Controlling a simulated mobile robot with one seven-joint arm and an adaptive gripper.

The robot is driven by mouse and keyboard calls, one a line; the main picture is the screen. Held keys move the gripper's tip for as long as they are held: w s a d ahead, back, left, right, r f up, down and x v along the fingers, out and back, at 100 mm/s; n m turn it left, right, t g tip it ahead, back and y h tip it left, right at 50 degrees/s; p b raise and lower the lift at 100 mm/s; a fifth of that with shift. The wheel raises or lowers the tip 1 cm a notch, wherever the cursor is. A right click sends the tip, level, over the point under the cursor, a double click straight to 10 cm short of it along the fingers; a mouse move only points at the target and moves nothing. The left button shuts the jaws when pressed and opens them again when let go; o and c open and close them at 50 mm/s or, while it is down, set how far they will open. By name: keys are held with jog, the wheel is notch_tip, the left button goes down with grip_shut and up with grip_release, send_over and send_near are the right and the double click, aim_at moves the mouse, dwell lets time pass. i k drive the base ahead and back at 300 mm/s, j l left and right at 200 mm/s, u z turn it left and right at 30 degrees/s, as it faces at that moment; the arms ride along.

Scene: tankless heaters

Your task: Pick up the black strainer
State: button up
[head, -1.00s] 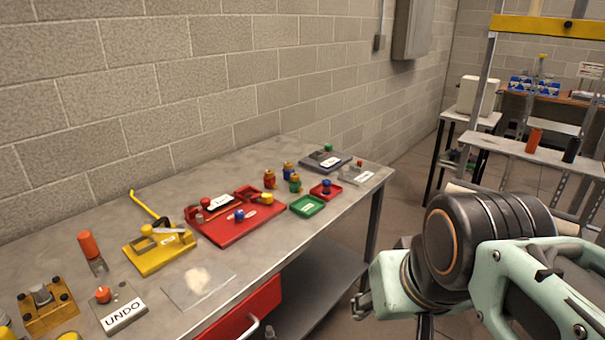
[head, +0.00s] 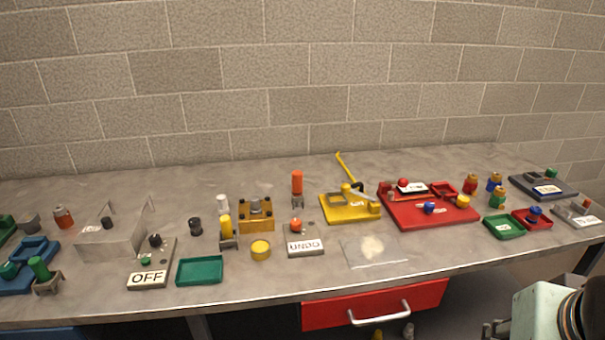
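A small black cup-like piece (head: 195,226) stands upright on the grey workbench (head: 330,272), left of the yellow fixture block; it may be the black strainer, but it is too small to be sure. Another small dark piece (head: 107,223) shows at the grey metal bracket further left. My gripper (head: 493,328) shows only in part at the bottom right corner, in front of the bench and far right of both dark pieces. Its fingers are small and cut off by the frame, so their opening is unclear.
An OFF switch box (head: 148,278), a green tray (head: 200,271) and a yellow cap (head: 260,250) lie near the front edge. An UNDO box (head: 304,246), yellow press (head: 350,208) and red board (head: 425,212) stand to the right. A red drawer (head: 375,304) is below. A block wall closes the back.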

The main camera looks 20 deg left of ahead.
aim_at(197, 229)
jog(key=u, duration=1.4)
jog(key=i+j+z, duration=0.2)
jog(key=j, duration=0.2)
jog(key=i+j+z, duration=0.2)
jog(key=j, duration=0.2)
jog(key=k, duration=0.05)
